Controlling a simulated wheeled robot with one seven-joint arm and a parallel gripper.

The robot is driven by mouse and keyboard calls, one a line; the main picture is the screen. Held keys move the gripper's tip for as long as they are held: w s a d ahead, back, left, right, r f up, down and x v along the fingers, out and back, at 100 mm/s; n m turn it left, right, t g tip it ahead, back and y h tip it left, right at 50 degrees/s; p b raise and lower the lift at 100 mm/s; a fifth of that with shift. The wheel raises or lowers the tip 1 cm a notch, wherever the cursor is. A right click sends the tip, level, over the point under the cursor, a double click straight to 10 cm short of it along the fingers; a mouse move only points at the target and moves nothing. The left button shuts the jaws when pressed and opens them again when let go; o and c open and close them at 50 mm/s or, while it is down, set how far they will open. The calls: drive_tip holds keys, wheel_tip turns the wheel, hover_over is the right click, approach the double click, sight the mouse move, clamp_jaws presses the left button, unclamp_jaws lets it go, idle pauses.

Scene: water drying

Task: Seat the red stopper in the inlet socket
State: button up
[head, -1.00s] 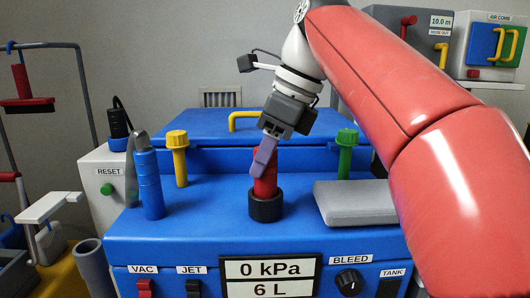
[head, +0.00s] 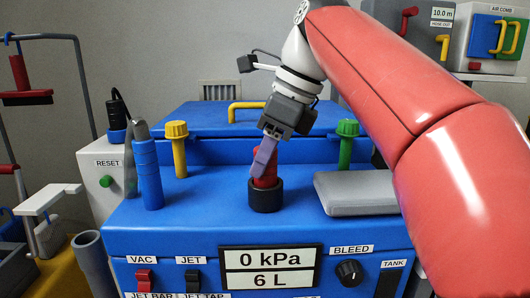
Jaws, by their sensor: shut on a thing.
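The red stopper (head: 271,178) stands upright in the middle of the blue machine's top, its lower end at the black ring-shaped socket (head: 265,197). My gripper (head: 263,160) reaches down from above and is shut on the stopper's upper part. One purple-grey finger covers the near side of the stopper; the other finger is mostly hidden. The stopper's lower end is out of sight behind the socket's rim. I cannot tell how deep it sits.
A yellow-capped post (head: 178,150) and a green-capped post (head: 345,150) stand at the back. A blue cylinder (head: 148,175) is at left, a grey slab (head: 358,193) at right. The front panel display (head: 270,259) reads 0 kPa and 6 L. My arm crosses the right side.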

drive_tip(key=shift+f+b, duration=0.3)
drive_tip(key=shift+f, duration=0.25)
drive_tip(key=o, duration=1.2)
drive_tip(key=shift+c, duration=0.2)
drive_tip(key=w+p+v, duration=0.1)
drive_tip(key=p+v, duration=0.2)
drive_tip(key=v, duration=0.4)
drive_tip(key=shift+s+r, duration=0.35)
drive_tip(key=shift+s, duration=0.15)
drive_tip(key=shift+s+d, duration=0.1)
drive_tip(key=shift+d, duration=0.05)
